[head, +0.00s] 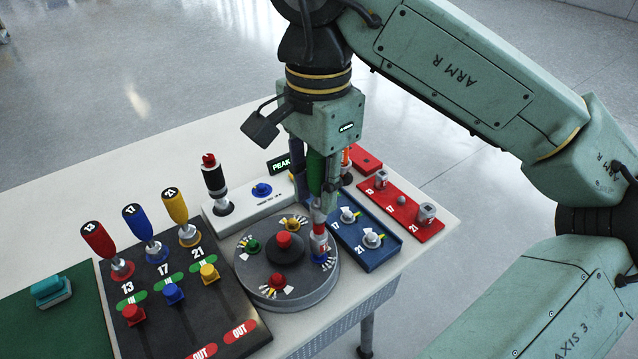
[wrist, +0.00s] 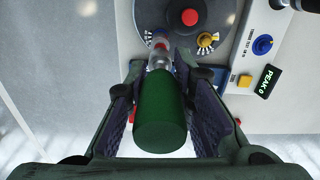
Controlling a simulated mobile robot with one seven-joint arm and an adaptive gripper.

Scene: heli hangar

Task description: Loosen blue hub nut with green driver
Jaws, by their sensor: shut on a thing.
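My gripper (head: 320,188) is shut on the green driver (head: 316,168), whose handle also fills the middle of the wrist view (wrist: 160,125). The driver points down, with a silver shaft and a red band near its lower end. Its tip is at the blue hub nut (head: 323,260) on the right side of the round grey hub (head: 262,291). The tip covers most of this nut, so I cannot tell whether it is fully seated. The hub has a red centre knob (head: 284,240), a green nut (head: 253,245), a yellow nut and a red nut.
A black rack (head: 235,305) at the left holds red, blue and yellow drivers. A white tester (head: 275,204) with a blue knob and PEAK display stands behind the hub. A blue tray (head: 382,253) and a red tray (head: 426,232) with sockets lie close right. A green mat is far left.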

